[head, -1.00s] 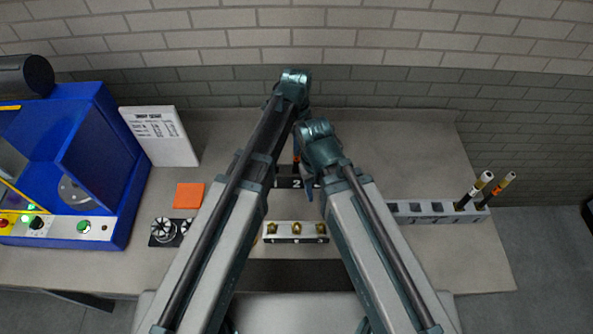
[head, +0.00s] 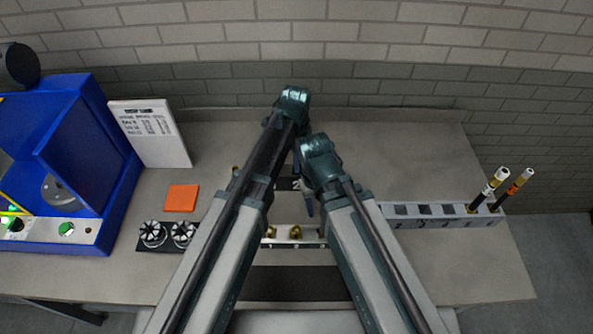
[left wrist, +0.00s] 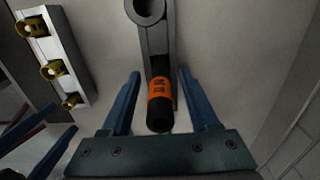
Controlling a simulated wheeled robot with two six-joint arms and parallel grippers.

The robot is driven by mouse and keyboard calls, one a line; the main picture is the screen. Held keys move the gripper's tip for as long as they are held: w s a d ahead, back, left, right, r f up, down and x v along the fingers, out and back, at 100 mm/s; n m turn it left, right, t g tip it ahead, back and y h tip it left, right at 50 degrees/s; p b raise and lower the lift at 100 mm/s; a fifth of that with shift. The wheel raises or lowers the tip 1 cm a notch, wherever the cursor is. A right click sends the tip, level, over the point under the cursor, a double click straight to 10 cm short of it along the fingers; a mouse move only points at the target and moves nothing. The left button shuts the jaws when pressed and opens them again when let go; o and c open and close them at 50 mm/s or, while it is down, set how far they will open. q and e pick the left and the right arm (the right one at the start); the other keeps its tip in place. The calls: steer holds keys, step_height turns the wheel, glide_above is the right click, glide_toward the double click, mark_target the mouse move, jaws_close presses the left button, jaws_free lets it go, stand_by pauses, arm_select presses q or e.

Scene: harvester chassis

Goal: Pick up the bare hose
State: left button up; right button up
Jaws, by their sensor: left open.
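A black hose with an orange band (left wrist: 160,88) shows in the left wrist view, its plain dark end towards my gripper. It lies in line with a dark grey holder piece with a ring at its far end. My left gripper (left wrist: 160,80) is open, with one blue finger on each side of the hose and visible gaps to it. In the head view my left gripper (head: 297,170) is mostly hidden by my arms, as is the hose. My right gripper (left wrist: 58,117) shows at the lower left of the left wrist view, its blue fingers apart and seemingly empty.
A fitting block (head: 283,243) with brass pieces lies near the table's front. A grey rack (head: 440,222) at right holds two upright hoses with light ends (head: 489,188). An orange square (head: 181,198), black round parts (head: 152,234), a sign (head: 155,135) and a blue machine (head: 90,165) are at left.

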arm_select(q)
steer(key=shift+f, duration=0.65)
arm_select(e)
steer(key=shift+f, duration=0.6)
arm_select(q)
jaws_close()
steer(key=shift+r, duration=0.15)
arm_select(e)
steer(key=shift+r, duration=0.1)
